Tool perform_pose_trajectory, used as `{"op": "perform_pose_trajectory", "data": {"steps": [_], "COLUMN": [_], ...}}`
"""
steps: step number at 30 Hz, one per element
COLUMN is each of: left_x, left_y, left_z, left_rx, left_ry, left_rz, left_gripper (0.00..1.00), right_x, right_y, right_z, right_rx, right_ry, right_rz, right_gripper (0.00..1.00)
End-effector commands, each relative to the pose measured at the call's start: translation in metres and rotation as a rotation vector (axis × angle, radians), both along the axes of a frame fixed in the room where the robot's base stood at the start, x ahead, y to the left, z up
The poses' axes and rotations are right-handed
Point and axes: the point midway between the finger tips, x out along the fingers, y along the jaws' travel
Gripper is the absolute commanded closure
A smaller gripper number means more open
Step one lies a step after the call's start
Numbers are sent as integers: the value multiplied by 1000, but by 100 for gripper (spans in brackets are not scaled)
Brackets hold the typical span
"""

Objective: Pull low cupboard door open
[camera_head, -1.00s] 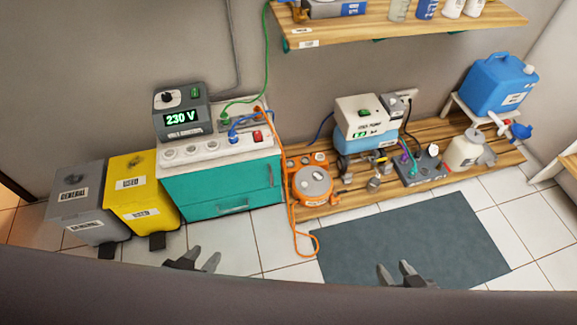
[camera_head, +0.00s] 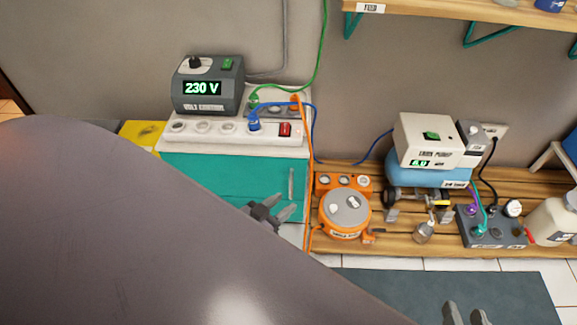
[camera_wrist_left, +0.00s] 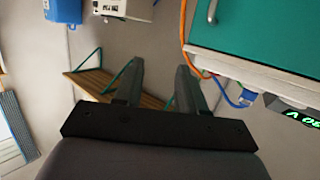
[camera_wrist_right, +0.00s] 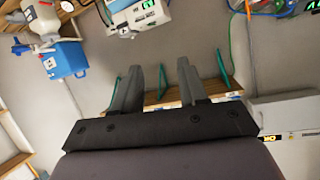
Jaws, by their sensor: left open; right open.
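The teal low cupboard (camera_head: 225,180) stands against the wall, with an upright pale handle (camera_head: 291,183) near its right edge. Its door looks shut. My left gripper (camera_head: 278,210) is open and empty, in front of the cupboard's right part, just below and left of the handle in the picture; I see no contact. In the left wrist view the cupboard front (camera_wrist_left: 270,35) and a handle (camera_wrist_left: 212,12) lie to the right of the open fingers. My right gripper (camera_head: 466,312) is open and empty over the dark mat. My arm hides the cupboard's lower left.
A 230 V unit (camera_head: 208,88) and a socket strip (camera_head: 205,130) sit on the cupboard. An orange cable (camera_head: 308,215) hangs along its right side. An orange round device (camera_head: 344,215) and a pump (camera_head: 430,145) stand on the wooden shelf to the right. The dark mat (camera_head: 430,295) lies in front.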

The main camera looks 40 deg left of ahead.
Motion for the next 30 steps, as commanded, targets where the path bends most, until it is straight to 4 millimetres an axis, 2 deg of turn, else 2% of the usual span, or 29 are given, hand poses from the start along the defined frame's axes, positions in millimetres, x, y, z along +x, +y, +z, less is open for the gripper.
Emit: {"op": "perform_pose_trajectory", "data": {"steps": [1, 3, 9, 12, 15, 22, 30], "left_x": [8, 17, 39, 47, 52, 63, 101], "left_y": [8, 17, 45, 55, 63, 69, 68], "left_z": [-29, -45, -86, -99, -106, -109, -110], "left_rx": [0, -4, -14, -18, -21, -24, -23], "left_ry": [-23, -58, -151, -189, -215, -240, -240], "left_rz": [8, 18, 48, 59, 67, 74, 74], "left_gripper": [60, 60, 60, 60, 60, 60, 60], "right_x": [1, 2, 3, 3, 2, 1, -2], "right_y": [4, 8, 20, 24, 27, 28, 19], "right_z": [-21, -30, -52, -59, -62, -63, -64], "right_rx": [11, 26, 65, 79, 89, 90, 30], "right_ry": [-14, -28, -66, -79, -88, -107, -179], "right_rz": [9, 19, 52, 64, 73, 80, 69], "right_gripper": [57, 57, 57, 57, 57, 57, 57]}}
